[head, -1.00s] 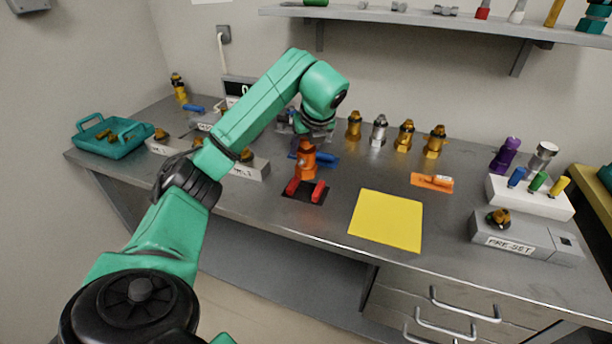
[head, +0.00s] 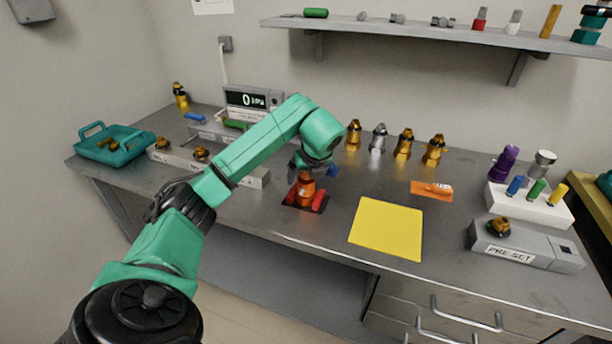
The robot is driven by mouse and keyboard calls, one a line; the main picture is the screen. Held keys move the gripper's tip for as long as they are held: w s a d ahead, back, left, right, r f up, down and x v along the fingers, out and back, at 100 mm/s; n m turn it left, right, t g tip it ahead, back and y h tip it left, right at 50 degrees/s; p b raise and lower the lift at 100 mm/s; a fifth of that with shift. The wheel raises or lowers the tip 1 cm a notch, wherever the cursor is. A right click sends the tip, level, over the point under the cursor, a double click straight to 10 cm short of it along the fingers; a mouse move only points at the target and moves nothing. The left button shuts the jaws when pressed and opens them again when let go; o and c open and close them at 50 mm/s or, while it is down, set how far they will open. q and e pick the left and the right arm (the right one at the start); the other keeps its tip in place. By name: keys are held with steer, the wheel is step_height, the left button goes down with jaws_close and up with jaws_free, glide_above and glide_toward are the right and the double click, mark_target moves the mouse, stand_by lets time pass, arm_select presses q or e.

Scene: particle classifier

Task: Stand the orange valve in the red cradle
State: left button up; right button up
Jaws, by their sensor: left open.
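The orange valve (head: 306,189) stands upright between the two red blocks of the red cradle (head: 319,200), on a dark base on the bench. The valve's top is partly hidden by my left gripper (head: 306,172). The gripper is open and points down, right at the valve's top; I cannot tell whether its fingers touch the valve. My right gripper is not in view.
A yellow mat (head: 387,228) lies right of the cradle, with an orange card (head: 432,190) behind it. Several brass and silver valves (head: 404,145) stand at the back. A teal tray (head: 115,150) is at left, a PRE-SET box (head: 524,245) at right.

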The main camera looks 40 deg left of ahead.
arm_select(q)
steer(key=p+v, duration=0.2)
steer(key=v, duration=1)
steer(key=shift+p, duration=0.4)
